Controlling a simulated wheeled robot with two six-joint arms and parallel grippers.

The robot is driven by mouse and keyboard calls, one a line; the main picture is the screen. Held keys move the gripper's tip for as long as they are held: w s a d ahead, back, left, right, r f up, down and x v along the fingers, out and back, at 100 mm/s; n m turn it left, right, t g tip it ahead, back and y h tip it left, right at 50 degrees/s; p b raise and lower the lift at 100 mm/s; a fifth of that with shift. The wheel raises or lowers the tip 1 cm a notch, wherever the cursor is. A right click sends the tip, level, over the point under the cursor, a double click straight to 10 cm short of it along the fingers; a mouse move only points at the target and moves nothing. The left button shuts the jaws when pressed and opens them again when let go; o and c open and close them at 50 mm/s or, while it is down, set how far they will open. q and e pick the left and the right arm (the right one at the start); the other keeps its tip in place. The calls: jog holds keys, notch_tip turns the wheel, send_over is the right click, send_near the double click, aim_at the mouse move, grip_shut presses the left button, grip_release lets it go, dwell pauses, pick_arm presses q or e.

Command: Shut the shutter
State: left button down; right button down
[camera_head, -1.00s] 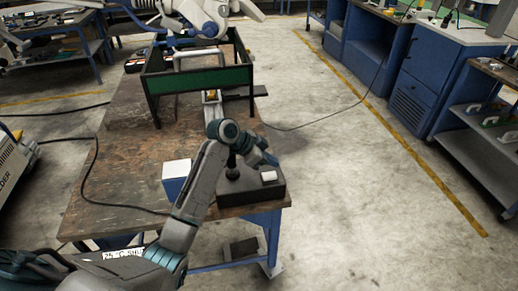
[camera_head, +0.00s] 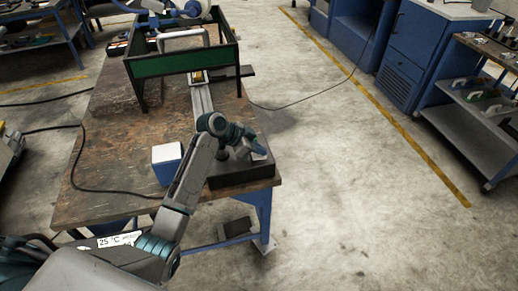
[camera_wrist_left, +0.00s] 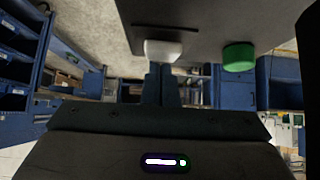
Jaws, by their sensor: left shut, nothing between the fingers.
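A black control box (camera_head: 240,178) stands at the near right corner of the wooden bench. A white button-like piece (camera_head: 259,153) and a dark knob show on its top. In the left wrist view the box (camera_wrist_left: 215,22) appears at the top, with the white piece (camera_wrist_left: 163,50) and a green round button (camera_wrist_left: 238,57). My left gripper (camera_head: 262,147) is just above or beside the white piece; contact cannot be told. Its fingers (camera_wrist_left: 161,84) are closed together and empty, in line with the white piece in the wrist view. My right gripper is out of view.
A blue-and-white box (camera_head: 167,163) stands left of my left forearm. A black frame with a green panel (camera_head: 180,62) stands farther back, with a metal rail (camera_head: 202,100) in front. A black cable (camera_head: 78,160) lies across the bench's left side.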

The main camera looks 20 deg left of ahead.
pick_arm(q)
jog(key=shift+w+d, duration=0.5)
jog(key=shift+d, duration=0.2)
